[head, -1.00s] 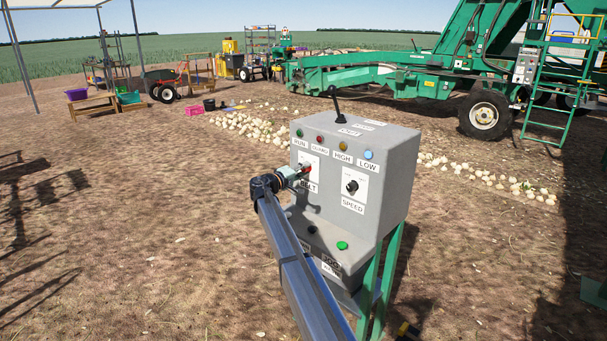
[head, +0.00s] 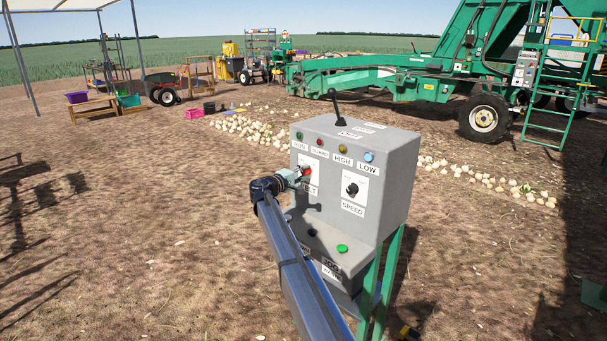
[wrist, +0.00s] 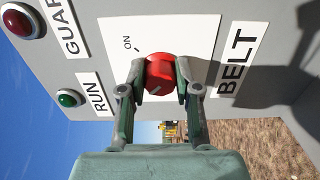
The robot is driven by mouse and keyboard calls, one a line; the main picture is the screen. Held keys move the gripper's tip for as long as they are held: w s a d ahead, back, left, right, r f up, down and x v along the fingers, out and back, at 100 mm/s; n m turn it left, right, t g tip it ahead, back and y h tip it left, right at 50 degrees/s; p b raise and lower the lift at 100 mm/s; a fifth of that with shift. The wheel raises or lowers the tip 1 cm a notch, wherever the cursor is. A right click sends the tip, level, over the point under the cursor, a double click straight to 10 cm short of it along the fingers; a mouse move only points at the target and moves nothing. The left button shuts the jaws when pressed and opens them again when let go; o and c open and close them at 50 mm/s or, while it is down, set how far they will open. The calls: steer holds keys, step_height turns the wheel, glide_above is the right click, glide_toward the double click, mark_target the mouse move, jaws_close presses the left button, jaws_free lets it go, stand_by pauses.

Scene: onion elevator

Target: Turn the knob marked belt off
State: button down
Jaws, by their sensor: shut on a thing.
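The grey control box (head: 384,180) stands on green legs in the head view. The belt knob (wrist: 160,72) is red and sits on a white plate on the box's front, beside the BELT label (wrist: 238,62) in the wrist view. A pale pointer line on the knob and an ON mark (wrist: 128,44) show; the rest of the plate's marks are hidden. My gripper (wrist: 160,84) is shut on the red knob, one finger on each side.
The black speed knob (head: 352,189) is right of the belt knob. Several indicator lamps line the top, including a blue one (head: 368,157). A black lever (head: 335,105) stands on top. A green button (head: 342,248) is on the lower ledge. Open soil lies left.

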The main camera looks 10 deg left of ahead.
steer(key=c, duration=0.8)
jaws_free()
steer(key=v, duration=1.2)
steer(key=shift+d, duration=0.1)
